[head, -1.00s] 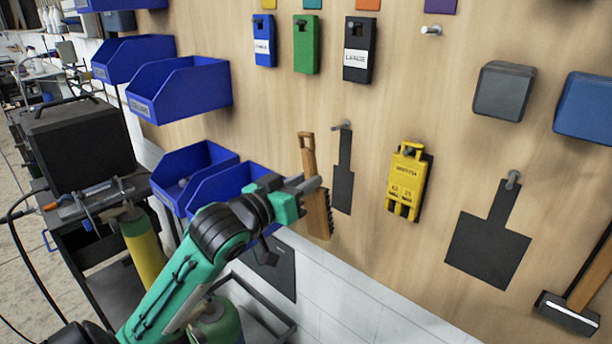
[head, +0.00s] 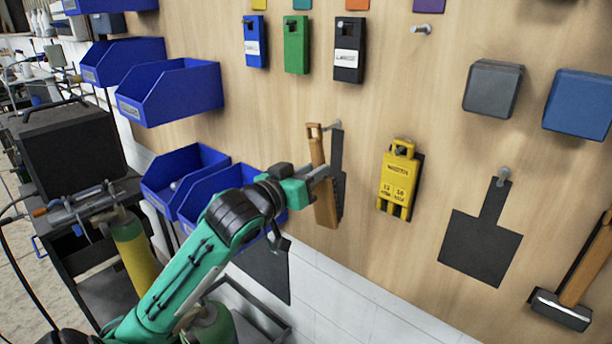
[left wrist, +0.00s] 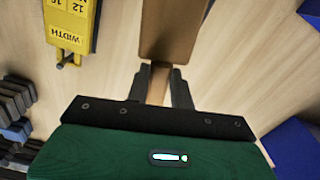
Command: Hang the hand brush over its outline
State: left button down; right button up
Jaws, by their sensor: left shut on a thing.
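The hand brush (head: 325,205) has a wooden handle with a hole at its top and a broader brown body below. It hangs nearly upright, slightly tilted, in my left gripper (head: 322,173), which is shut on its handle. In the left wrist view the brush (left wrist: 172,32) shows between the fingers (left wrist: 160,75). A narrow dark outline (head: 337,158) on the board lies just behind and right of the brush, which partly covers it. Its peg (head: 334,125) is close beside the handle top. I cannot tell whether they touch. My right gripper is not in view.
A yellow tool (head: 398,182) hangs to the right, and beyond it a wide dark outline (head: 480,248) with a bare peg (head: 504,174). Blue bins (head: 190,165) stand out from the board at left, near my left arm. A hammer (head: 562,310) hangs at lower right.

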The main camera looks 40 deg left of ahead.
pick_arm(q)
jog(key=shift+w, duration=0.85)
jog(key=w, duration=0.4)
jog(key=shift+w+d+f, duration=0.2)
jog(key=shift+d+f, duration=0.05)
jog(key=shift+f, duration=0.15)
jog(key=c, duration=1.1)
grip_release()
jog(key=shift+f, duration=0.1)
jog(key=shift+s, duration=0.1)
